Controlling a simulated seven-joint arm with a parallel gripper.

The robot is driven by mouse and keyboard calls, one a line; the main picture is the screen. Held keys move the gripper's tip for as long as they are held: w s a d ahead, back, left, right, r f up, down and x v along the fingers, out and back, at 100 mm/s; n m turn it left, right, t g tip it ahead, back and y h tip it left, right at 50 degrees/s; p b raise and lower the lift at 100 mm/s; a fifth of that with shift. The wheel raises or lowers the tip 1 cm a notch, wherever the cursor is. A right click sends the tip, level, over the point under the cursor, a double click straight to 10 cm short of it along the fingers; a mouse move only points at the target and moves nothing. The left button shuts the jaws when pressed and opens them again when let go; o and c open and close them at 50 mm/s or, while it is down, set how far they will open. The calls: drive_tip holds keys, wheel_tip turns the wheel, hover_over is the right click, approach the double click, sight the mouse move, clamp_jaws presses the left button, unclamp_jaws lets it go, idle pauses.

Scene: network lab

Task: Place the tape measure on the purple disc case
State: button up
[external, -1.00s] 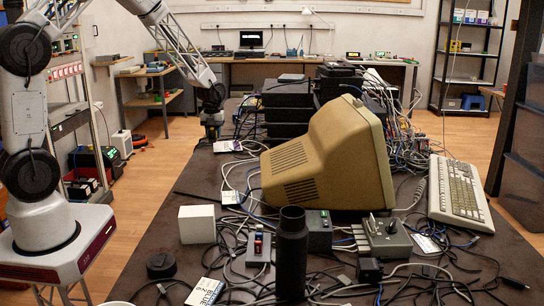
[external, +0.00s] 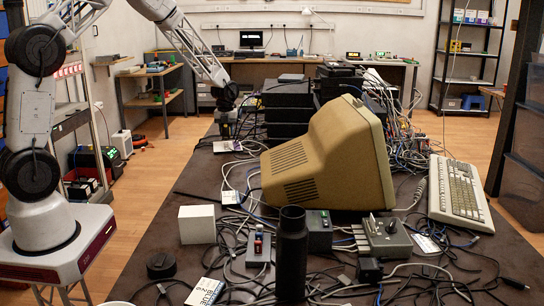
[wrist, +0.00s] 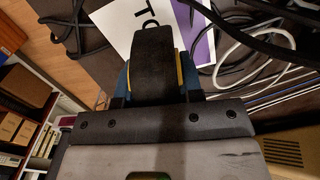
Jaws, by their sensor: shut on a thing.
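The tape measure (wrist: 155,62) is a dark, rounded block with yellow edges. My gripper (wrist: 157,80) is shut on it in the wrist view, with blue pieces showing at both sides. The disc case (wrist: 203,45), white with a purple part and large dark letters, lies beyond and below the tape measure, which hides part of it. In the external view my gripper (external: 227,124) is at the far left part of the table, just above the disc case (external: 226,146). The tape measure is too small and dark to make out clearly there. I cannot tell whether it touches the case.
Loose cables (wrist: 255,45) lie beside the case. A stack of black boxes (external: 286,115) stands right of my gripper, and a beige monitor (external: 330,160) lies nearer. A white box (external: 197,224) and a black cylinder (external: 291,250) stand in front. The table's left strip is fairly clear.

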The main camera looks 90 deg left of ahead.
sight(227, 138)
drive_tip(key=shift+f, duration=1.75)
drive_tip(key=shift+f, duration=0.15)
drive_tip(key=o, duration=1.1)
drive_tip(key=shift+c, duration=0.2)
wheel_tip(227, 138, up, 12)
drive_tip(key=shift+r, duration=0.15)
